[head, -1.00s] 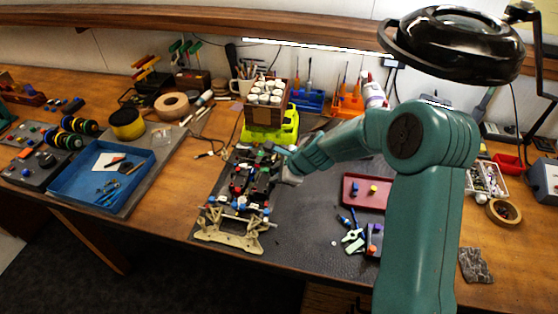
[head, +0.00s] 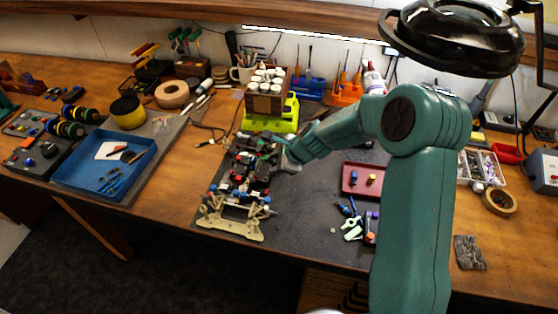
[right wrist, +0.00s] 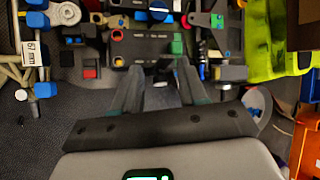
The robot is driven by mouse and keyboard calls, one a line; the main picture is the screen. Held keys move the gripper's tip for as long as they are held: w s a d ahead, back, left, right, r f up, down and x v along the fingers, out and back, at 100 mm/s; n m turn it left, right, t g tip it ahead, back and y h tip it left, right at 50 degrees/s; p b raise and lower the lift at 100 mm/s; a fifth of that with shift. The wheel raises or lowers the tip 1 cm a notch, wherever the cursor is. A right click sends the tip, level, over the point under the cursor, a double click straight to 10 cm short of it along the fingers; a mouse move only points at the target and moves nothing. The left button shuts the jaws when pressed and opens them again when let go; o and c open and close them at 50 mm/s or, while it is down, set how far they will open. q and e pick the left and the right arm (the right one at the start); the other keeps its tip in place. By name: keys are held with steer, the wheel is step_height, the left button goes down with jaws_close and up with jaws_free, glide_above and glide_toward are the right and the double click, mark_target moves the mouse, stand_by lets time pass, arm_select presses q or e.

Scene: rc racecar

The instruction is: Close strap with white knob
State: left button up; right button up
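The racecar chassis (head: 240,180) lies on the dark mat, with black, red, blue and green parts and a beige front end. In the right wrist view the chassis (right wrist: 140,48) fills the top, with a green block and a blue-topped knob near the fingertips. A pale, rounded white piece (right wrist: 67,13) shows at upper left; I cannot tell whether it is the strap's white knob. No strap is clearly distinguishable. My right gripper (right wrist: 160,72) points at the chassis's right side, its two fingers apart and nothing clearly between them. My left gripper is not in view.
A lime-green truck (head: 272,116) carrying a brown crate of white-topped pots stands behind the chassis. A red tray (head: 352,190) and small tools lie to the right. A blue tray (head: 70,178) is at left. A black magnifier lamp (head: 455,50) hangs at upper right.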

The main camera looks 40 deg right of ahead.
steer(key=p+v, duration=0.2)
steer(key=v, duration=1.4)
steer(key=shift+p, duration=0.35)
steer(key=shift+r, duration=0.1)
